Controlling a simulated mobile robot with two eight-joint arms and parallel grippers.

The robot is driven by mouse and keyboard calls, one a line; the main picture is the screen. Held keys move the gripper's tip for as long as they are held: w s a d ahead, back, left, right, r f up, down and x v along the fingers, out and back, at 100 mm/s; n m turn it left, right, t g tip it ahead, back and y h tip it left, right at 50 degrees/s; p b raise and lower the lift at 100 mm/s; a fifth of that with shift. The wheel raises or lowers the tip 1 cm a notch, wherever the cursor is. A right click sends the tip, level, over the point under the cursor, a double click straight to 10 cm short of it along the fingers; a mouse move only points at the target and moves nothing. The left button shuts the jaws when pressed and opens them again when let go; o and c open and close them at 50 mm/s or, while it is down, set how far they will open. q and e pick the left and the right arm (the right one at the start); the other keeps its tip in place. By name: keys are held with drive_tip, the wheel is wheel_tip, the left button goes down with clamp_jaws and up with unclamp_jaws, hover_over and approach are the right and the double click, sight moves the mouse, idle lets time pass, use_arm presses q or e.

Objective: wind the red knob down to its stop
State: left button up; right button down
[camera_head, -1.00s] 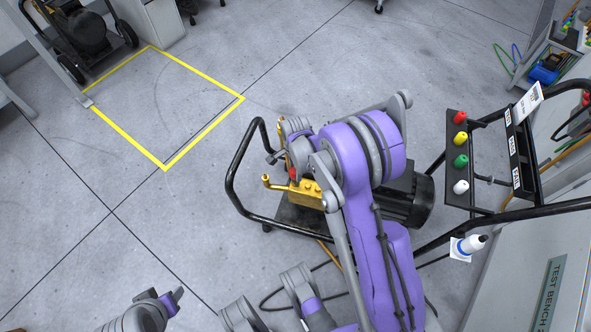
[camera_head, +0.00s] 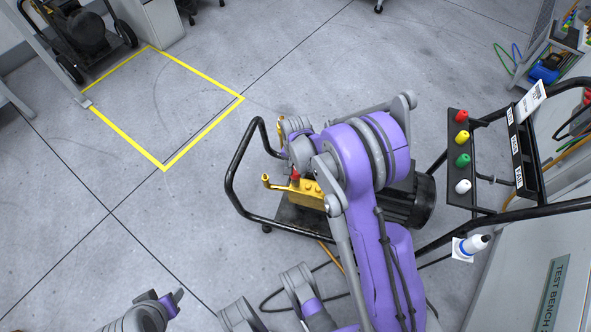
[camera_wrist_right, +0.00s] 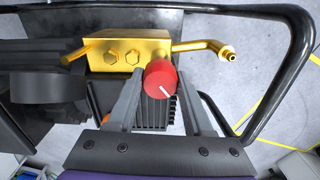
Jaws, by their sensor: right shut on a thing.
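The red knob (camera_wrist_right: 161,78) is a short cylinder with a white line on its face. It sits at the yellow pump block (camera_wrist_right: 101,50), below the block's right part in the right wrist view. My right gripper (camera_wrist_right: 162,90) has a grey finger on each side of the knob and is shut on it. In the head view the knob (camera_head: 295,174) shows as a small red spot beside the yellow block (camera_head: 305,194); my right arm hides much of the machine. My left gripper (camera_head: 172,300) is at the lower left, away from the machine; its jaw opening is unclear.
A black tube frame (camera_head: 232,172) surrounds the pump. A yellow-outlined floor square (camera_head: 204,133) is clear.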

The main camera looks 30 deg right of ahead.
drive_tip(key=n, duration=0.5)
drive_tip(key=shift+n, duration=2.5)
drive_tip(key=shift+c, duration=1.5)
unclamp_jaws()
wheel_tip(320, 180, up, 11)
drive_tip(key=p, duration=0.3)
drive_tip(key=shift+f, duration=0.1)
